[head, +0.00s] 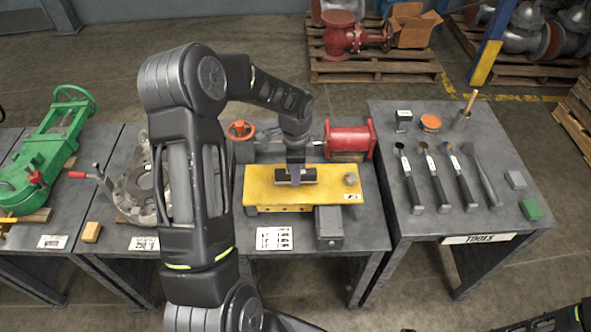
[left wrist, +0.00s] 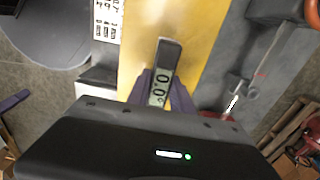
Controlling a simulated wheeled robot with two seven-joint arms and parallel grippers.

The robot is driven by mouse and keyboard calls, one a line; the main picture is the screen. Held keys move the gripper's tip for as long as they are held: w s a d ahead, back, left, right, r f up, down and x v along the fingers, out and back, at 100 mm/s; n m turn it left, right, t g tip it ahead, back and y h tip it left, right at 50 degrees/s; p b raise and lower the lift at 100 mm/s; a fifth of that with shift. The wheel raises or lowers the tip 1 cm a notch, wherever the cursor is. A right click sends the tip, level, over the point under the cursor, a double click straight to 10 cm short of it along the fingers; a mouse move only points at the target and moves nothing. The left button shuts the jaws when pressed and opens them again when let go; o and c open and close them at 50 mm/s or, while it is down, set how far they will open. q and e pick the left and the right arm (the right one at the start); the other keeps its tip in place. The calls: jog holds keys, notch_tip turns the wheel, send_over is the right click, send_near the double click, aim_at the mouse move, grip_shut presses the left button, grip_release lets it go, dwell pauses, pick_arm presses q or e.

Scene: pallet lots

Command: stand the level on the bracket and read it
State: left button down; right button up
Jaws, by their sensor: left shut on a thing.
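The yellow bracket (head: 335,196) lies flat on the middle table. The level is a small dark bar (head: 309,175) over the bracket's middle, and it also shows in the left wrist view (left wrist: 168,60). Its lit display appears to read 0.0, seen turned sideways. My left gripper (head: 295,180) points down over the bracket, its purple fingers (left wrist: 162,90) shut on the level from both sides. The level looks to be on the bracket's top face, but I cannot tell if its whole underside touches.
A grey block (head: 329,226) stands at the bracket's front edge, and a round grey knob (head: 351,179) sits on its right end. A red cylinder (head: 348,139) is behind. The tool table (head: 455,222) stands to the right, the green valve (head: 48,155) far left.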

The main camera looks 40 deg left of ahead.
pick_arm(q)
jog(key=shift+f+b, duration=0.35)
jog(key=shift+f, duration=0.3)
jog(key=c, duration=1.1)
grip_release()
jog(key=shift+o, duration=0.2)
notch_tip(320, 180, up, 8)
jog(key=shift+f, duration=0.1)
